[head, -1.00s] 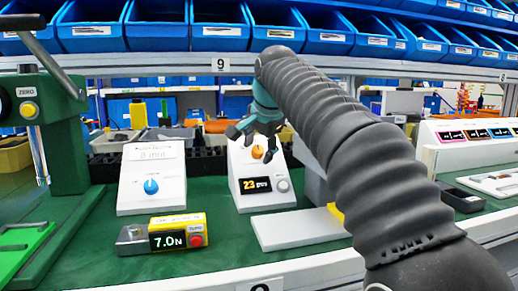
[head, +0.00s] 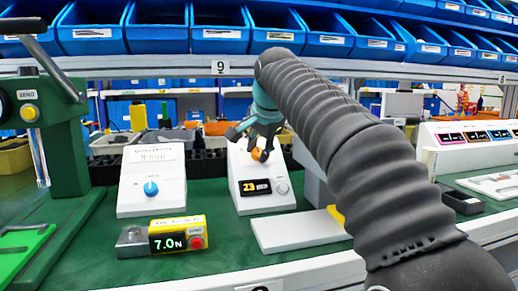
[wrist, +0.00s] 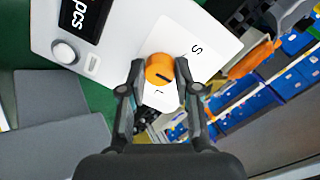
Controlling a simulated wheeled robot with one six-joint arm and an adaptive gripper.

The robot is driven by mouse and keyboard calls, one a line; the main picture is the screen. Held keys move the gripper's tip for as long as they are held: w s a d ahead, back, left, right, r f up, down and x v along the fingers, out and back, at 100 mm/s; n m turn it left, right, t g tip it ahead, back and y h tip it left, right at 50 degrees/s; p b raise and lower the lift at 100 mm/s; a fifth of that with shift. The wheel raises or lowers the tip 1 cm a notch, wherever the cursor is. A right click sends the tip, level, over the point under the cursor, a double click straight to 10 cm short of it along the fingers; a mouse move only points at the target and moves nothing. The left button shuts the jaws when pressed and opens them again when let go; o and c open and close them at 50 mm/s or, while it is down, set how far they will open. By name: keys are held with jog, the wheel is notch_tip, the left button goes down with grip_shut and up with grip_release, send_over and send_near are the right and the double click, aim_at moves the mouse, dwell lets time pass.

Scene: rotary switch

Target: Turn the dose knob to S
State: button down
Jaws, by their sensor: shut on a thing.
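The orange dose knob (head: 257,154) is on the sloped face of a white device (head: 240,200) with a display reading 23 pcs.
A white device with a blue knob (head: 151,188) stands to the left. A yellow force gauge (head: 178,236) reading 7.0N sits in front of it. A grey plate (head: 298,231) lies front right. A green press (head: 60,130) stands far left. Blue bins (head: 215,30) line the shelf above.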

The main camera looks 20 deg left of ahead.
jog(key=shift+f+n+p, duration=0.15)
jog(key=shift+n+p, duration=0.15)
jog(key=shift+p, duration=0.05)
jog(key=shift+n+p, duration=0.8)
jog(key=shift+n, duration=0.2)
jog(key=n+p, duration=0.2)
jog(key=n, duration=0.1)
jog(key=n+p, duration=0.1)
jog(key=n, duration=0.2)
jog(key=n+p, duration=0.1)
jog(key=n, duration=0.2)
jog(key=shift+f+t+h+p, duration=0.15)
jog(key=shift+t+h+p, duration=0.15)
jog(key=c, duration=0.8)
grip_release()
